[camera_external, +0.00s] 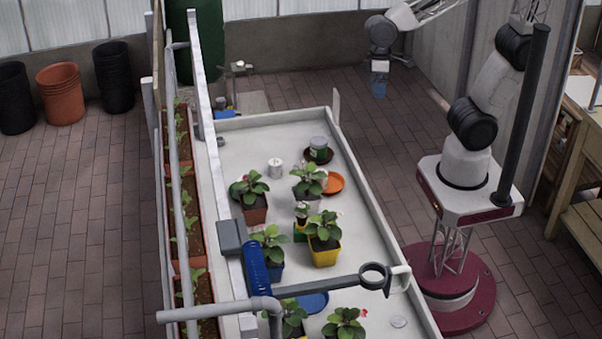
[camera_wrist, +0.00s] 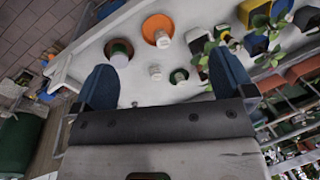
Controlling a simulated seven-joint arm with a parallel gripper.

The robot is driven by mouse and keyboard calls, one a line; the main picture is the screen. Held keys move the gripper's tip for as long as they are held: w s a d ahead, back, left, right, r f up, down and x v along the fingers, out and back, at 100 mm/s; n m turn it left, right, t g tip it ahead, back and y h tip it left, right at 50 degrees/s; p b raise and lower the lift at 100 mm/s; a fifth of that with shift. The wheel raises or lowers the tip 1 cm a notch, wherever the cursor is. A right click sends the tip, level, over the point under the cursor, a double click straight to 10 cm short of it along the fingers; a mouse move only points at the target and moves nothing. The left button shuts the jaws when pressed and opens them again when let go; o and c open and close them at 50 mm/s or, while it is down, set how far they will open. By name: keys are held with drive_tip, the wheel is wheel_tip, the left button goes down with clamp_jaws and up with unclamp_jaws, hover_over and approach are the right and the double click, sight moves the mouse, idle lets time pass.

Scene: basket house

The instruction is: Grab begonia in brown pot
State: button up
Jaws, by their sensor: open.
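The begonia in the reddish-brown pot (camera_external: 255,214) stands upright on the white bench, with green leaves and a few pink-red flowers. In the wrist view I cannot surely pick out this pot among the plants at the right. My gripper (camera_external: 379,91) hangs in the air beyond the bench's right edge, well apart from the plant. In the wrist view my gripper (camera_wrist: 163,82) has its two blue fingers spread wide, with nothing held between them.
Other begonias stand close by in a yellow pot (camera_external: 325,257) and a blue pot (camera_external: 270,271). An orange saucer (camera_external: 334,183) and a white candle-like cup (camera_external: 275,168) are near. The bench (camera_external: 240,140) has a raised rim. A pipe with a ring (camera_external: 375,278) crosses its front.

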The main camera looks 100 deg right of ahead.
drive_tip(key=w+a+f+m+g+y, duration=0.1)
drive_tip(key=w+f+m+y, duration=0.2)
drive_tip(key=w+f, duration=0.55)
drive_tip(key=w+a+f+m+y, duration=0.2)
drive_tip(key=w+f+m+y, duration=0.15)
drive_tip(key=w, duration=1.05)
drive_tip(key=w+a+f+m+g+y, duration=0.1)
drive_tip(key=w+f+m+y, duration=0.3)
drive_tip(key=w, duration=0.7)
drive_tip(key=m+t, duration=0.2)
drive_tip(key=m, duration=0.1)
approach(254, 208)
drive_tip(key=shift+d+f+y, duration=0.25)
drive_tip(key=shift+d+y, duration=0.1)
drive_tip(key=shift+a, duration=0.1)
drive_tip(key=shift+x, duration=1.2)
drive_tip(key=shift+a, duration=0.15)
drive_tip(key=shift+x, duration=2.5)
